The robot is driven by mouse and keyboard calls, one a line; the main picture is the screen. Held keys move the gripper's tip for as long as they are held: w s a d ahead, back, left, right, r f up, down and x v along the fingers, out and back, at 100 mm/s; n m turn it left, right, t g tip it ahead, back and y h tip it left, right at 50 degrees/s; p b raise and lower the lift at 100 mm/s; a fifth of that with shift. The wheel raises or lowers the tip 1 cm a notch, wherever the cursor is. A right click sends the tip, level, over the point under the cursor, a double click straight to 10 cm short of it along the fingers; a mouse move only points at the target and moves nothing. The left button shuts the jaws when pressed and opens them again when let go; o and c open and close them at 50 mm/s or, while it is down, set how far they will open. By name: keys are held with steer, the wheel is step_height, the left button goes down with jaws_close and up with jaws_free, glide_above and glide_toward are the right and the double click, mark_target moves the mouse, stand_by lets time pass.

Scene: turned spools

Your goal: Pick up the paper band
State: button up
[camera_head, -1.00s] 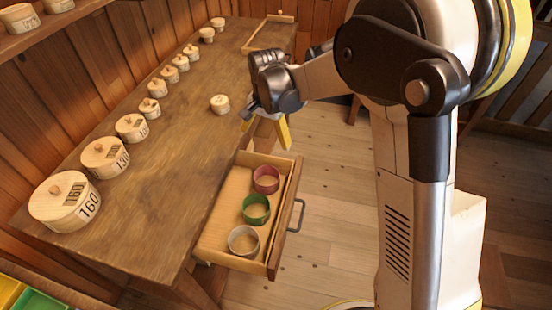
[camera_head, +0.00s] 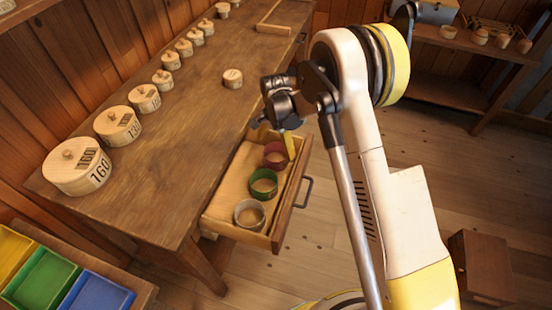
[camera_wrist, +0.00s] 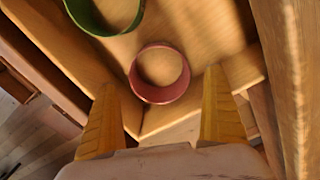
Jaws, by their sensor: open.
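An open drawer (camera_head: 226,226) under the long bench holds three ring-shaped bands in a row. A dark red band (camera_head: 276,155) lies at the far end, a green band (camera_head: 264,184) in the middle and a pale greyish band (camera_head: 250,213) at the near end. I cannot tell for sure which is the paper band. My gripper (camera_head: 274,140) is open and empty above the drawer's far end. In the wrist view the red band (camera_wrist: 160,98) lies ahead, between the yellow fingers in the picture and apart from them. The green band (camera_wrist: 104,33) is cut off by the top edge.
The drawer's walls (camera_wrist: 285,70) stand close around the bands. Turned lidded wooden spools (camera_head: 78,167) stand along the bench (camera_head: 165,170). One small spool (camera_head: 232,78) stands apart near the bench's front edge. Yellow, green and blue trays (camera_head: 98,293) are at lower left.

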mark_target(276, 152)
step_height(276, 152, down, 4)
steer(key=shift+r+b, duration=0.1)
steer(key=shift+b, duration=0.6)
steer(key=c, duration=0.8)
steer(key=shift+c, duration=0.2)
steer(key=shift+r, duration=0.15)
